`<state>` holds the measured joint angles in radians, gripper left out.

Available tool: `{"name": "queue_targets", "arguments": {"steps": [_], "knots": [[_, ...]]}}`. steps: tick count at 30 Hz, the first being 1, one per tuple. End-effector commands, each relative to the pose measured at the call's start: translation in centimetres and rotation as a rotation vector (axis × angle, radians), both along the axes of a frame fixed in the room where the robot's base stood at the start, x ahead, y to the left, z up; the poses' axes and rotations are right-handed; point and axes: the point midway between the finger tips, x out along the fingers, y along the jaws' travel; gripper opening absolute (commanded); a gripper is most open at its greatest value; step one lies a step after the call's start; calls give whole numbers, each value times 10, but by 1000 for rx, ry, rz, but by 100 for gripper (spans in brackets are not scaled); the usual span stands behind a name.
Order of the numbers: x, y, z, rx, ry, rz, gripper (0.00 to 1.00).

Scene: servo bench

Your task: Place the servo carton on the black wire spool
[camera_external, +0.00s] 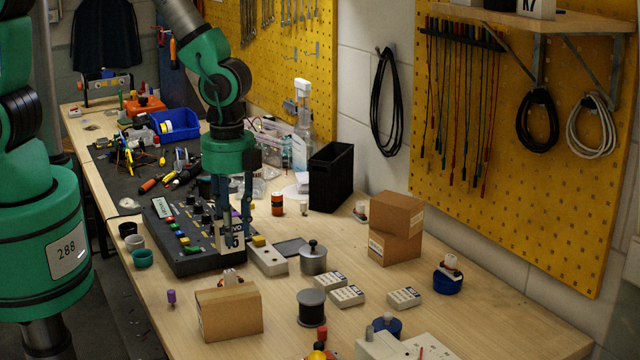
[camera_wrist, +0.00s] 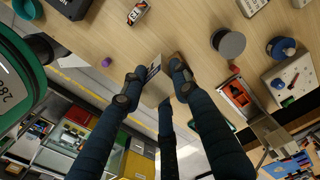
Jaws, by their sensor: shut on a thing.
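The servo carton (camera_external: 230,241) is a small pale box with dark print. My gripper (camera_external: 234,213) is shut on it and holds it upright, in front of the right part of the dark button console; its height above the bench is hard to tell. In the wrist view the carton (camera_wrist: 154,92) shows between my fingertips (camera_wrist: 156,84), partly covered by them. The black wire spool (camera_external: 312,308) stands upright on the bench, to the right of and nearer the camera than my gripper. Its grey top is bare and apart from the carton.
The console (camera_external: 190,250) lies below my gripper. A lidded metal pot (camera_external: 313,259) and several flat white boxes (camera_external: 347,296) stand near the spool. A brown carton (camera_external: 229,311) is to its left. A white box with knobs (camera_external: 405,347) is at the front.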

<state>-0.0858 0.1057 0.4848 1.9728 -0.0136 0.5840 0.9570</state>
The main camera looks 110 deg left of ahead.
Motion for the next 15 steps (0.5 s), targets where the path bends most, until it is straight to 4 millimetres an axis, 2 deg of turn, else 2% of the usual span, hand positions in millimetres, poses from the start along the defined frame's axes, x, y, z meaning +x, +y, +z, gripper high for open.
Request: {"name": "queue_targets", "arguments": {"steps": [6,15], "knots": [[0,0,-26,-1,1,1,3],[1,1,-33,0,-1,2,3]]}}
